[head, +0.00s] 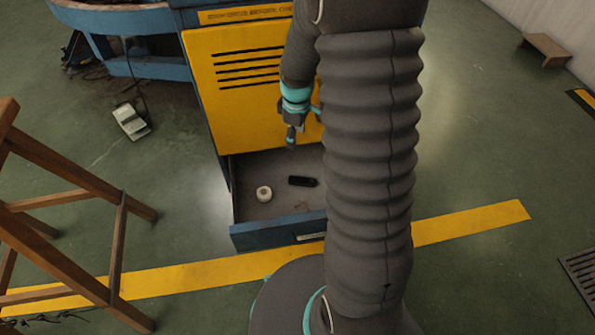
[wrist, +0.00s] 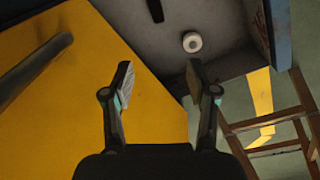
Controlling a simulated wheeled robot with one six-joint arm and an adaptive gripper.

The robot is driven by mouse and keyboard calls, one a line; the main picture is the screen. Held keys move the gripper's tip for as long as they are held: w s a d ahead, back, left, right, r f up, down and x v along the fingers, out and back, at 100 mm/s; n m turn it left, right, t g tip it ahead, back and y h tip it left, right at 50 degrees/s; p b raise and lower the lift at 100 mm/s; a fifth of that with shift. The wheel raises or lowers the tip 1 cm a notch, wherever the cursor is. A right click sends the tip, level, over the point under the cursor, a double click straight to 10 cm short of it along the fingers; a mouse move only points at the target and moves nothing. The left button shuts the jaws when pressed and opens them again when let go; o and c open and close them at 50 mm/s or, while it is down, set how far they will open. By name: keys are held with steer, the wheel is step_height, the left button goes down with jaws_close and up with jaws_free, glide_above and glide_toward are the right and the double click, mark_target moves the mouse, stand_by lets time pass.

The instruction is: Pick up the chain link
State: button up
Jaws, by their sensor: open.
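An open drawer (head: 250,235) in the blue and yellow machine holds a white ring-shaped roll (head: 264,193), a dark oblong object (head: 302,181) and a faint thin brownish shape (head: 302,205). I cannot tell for certain which of these, if any, is the chain link. My gripper (head: 290,140) is above the back of the drawer, in front of the yellow panel. In the wrist view my gripper (wrist: 159,75) is open and empty, its fingers wide apart. The wrist view also shows the white roll (wrist: 192,42) and the dark object (wrist: 155,10) beyond the fingertips. My arm hides the drawer's right part.
The yellow panel (head: 235,85) rises behind the drawer. A wooden stool (head: 60,190) stands at the left. A pale pedal-like box (head: 131,121) lies on the floor, and a small wooden step (head: 545,48) stands far right.

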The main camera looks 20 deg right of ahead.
steer(key=n+g, duration=0.1)
steer(key=n, duration=0.1)
glide_above(300, 180)
step_height(300, 180, down, 11)
step_height(300, 180, down, 14)
steer(key=shift+d+f+b, duration=0.1)
steer(key=shift+f+b, duration=0.05)
steer(key=shift+b, duration=0.65)
jaws_close()
